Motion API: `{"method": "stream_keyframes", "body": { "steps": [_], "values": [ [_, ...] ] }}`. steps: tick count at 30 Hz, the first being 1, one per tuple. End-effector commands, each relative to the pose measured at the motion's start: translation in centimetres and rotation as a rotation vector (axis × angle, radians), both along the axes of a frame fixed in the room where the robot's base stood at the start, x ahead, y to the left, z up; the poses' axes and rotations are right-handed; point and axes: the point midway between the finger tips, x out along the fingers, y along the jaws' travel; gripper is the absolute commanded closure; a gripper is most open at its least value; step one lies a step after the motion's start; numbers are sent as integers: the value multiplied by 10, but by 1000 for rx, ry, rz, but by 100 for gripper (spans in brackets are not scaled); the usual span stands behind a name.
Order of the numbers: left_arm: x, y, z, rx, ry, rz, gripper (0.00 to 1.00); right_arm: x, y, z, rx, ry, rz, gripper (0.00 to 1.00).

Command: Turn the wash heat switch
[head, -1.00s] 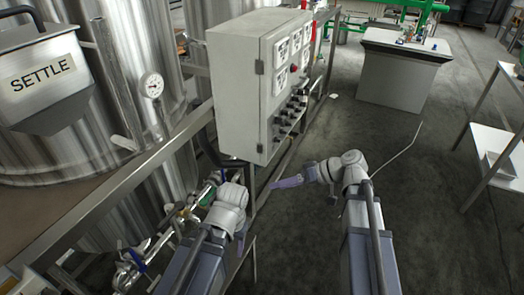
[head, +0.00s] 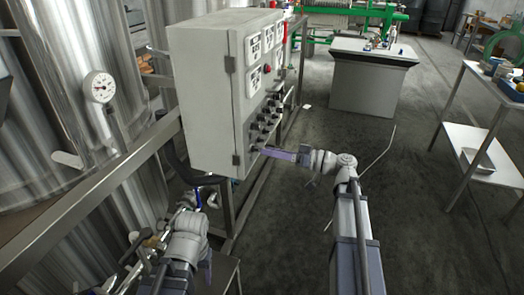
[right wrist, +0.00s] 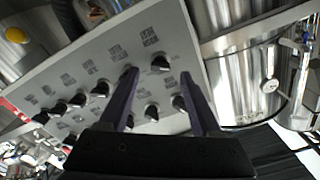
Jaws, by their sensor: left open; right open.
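The grey control box (head: 205,95) stands left of centre in the head view, with rows of black knob switches (head: 265,120) on its front panel. My right gripper (head: 272,152) points left at the lower knobs, close to the panel. In the right wrist view its two fingers (right wrist: 160,95) are spread apart, with a black knob (right wrist: 151,112) showing between them and not clamped. Another knob (right wrist: 160,64) sits beyond it. The labels are too blurred to tell which is wash heat. My left gripper (head: 206,270) is low at the left, its fingers barely visible.
A steel tank with a round gauge (head: 100,87) and a metal rail (head: 90,205) are at the left. A grey cabinet (head: 372,85) stands behind, a white-topped table (head: 470,145) at the right. The dark floor between them is open.

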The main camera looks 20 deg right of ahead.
Motion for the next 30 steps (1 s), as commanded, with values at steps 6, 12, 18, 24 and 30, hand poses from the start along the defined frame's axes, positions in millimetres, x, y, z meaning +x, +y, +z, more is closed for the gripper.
{"method": "stream_keyframes", "body": {
  "steps": [6, 12, 18, 24, 30],
  "values": [
    [0, 0, 0, 0, 0, 0, 39, 14, 21, 0, 0, 1, 1, 35],
    [0, 0, 0, 0, 0, 0, 39, 18, 27, 0, 0, 1, 0, 35],
    [0, 0, 0, 0, 0, 0, 39, 18, 27, 0, 0, 1, 0, 35],
    [0, 0, 0, 0, 0, 0, 39, 18, 27, 0, 0, 1, 0, 56],
    [0, 0, 0, 0, 0, 0, 39, 18, 27, 0, 0, 1, 0, 79]
  ]
}}
